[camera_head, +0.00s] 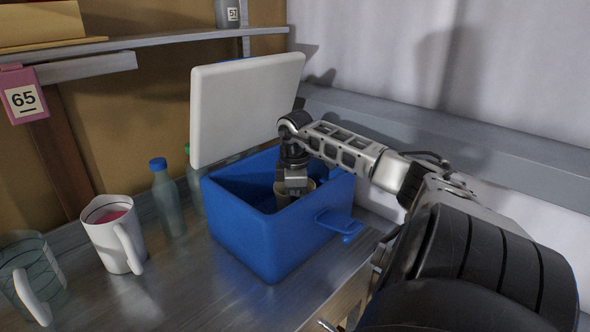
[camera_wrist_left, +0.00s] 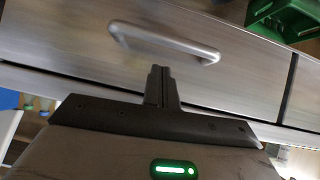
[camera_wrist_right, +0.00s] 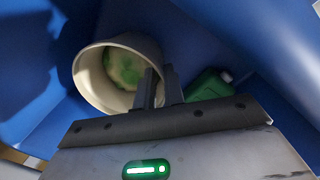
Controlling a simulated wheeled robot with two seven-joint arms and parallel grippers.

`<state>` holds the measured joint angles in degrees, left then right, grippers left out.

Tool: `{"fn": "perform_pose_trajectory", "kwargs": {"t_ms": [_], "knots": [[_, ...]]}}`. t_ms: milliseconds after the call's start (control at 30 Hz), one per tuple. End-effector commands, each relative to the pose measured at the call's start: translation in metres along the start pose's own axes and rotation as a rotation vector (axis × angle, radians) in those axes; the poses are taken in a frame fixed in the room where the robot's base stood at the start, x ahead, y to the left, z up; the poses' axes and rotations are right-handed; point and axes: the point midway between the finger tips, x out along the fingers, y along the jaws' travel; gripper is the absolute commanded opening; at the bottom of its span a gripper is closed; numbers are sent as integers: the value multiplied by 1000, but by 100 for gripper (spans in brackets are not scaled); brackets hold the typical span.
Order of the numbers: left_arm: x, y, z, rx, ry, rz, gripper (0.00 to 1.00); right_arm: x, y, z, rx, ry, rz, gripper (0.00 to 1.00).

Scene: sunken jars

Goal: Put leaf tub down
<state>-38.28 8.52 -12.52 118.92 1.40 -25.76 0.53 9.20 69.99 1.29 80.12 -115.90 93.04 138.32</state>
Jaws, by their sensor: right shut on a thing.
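The leaf tub (camera_wrist_right: 92,82) is a cream round tub with a mottled green and pale inside. My right gripper (camera_wrist_right: 158,88) is shut on its rim, one finger inside the wall and one outside. The tub is inside the blue box (camera_head: 262,240), whose white lid (camera_head: 245,105) stands open. In the head view, my right gripper (camera_head: 293,190) reaches down into the box and partly hides the tub (camera_head: 309,185). Whether the tub's base touches the floor is hidden. My left gripper (camera_wrist_left: 160,75) is shut and empty, in front of a drawer handle (camera_wrist_left: 165,42).
A green container (camera_wrist_right: 208,85) lies in the box beside the tub. Left of the box on the metal counter (camera_head: 180,290) stand a blue-capped bottle (camera_head: 167,200), a white mug (camera_head: 112,235) and a glass mug (camera_head: 32,275). A green crate (camera_wrist_left: 285,18) shows in the left wrist view.

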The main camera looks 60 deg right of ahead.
Motion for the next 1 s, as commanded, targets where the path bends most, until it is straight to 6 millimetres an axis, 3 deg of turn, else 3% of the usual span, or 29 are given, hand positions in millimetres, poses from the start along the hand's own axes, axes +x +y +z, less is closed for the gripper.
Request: {"fn": "perform_pose_trajectory", "kwargs": {"t_ms": [133,167,200,233,633,1000], "knots": [[1,0,2,-1,0,0,0,4,0,0,0,-1,0,0],[1,0,1,-1,0,0,0,3,0,0,0,-1,0,19],[1,0,1,-1,0,0,0,2,0,0,0,-1,0,30],[1,0,1,-1,0,0,0,2,0,0,0,-1,0,32],[1,0,1,0,0,0,0,-8,1,0,0,0,3,32],[2,0,1,-6,7,3,0,-85,1,0,0,2,5,32]]}}
